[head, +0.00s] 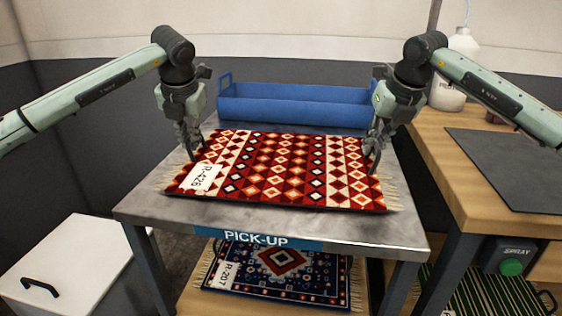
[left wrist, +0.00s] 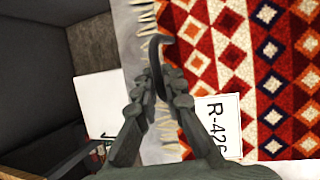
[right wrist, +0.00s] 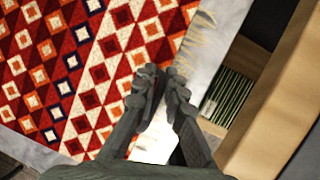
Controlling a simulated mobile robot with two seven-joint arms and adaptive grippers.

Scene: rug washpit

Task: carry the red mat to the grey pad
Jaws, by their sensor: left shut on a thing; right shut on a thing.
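The red mat (head: 285,171), patterned with white and dark diamonds and tagged R-426, lies flat on the grey pick-up table (head: 165,207). My right gripper (head: 374,150) is shut on the mat's right edge. In the right wrist view its fingers (right wrist: 165,78) meet at the fringed border. The grey pad (head: 510,165) lies flat on the wooden bench at the right.
A blue bin (head: 293,106) stands behind the mat. A white bottle (head: 455,70) stands at the bench's back. A dark blue rug (head: 280,275) lies on the shelf below. A white box (head: 70,270) is at lower left. The bench (head: 430,135) adjoins the table's right side.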

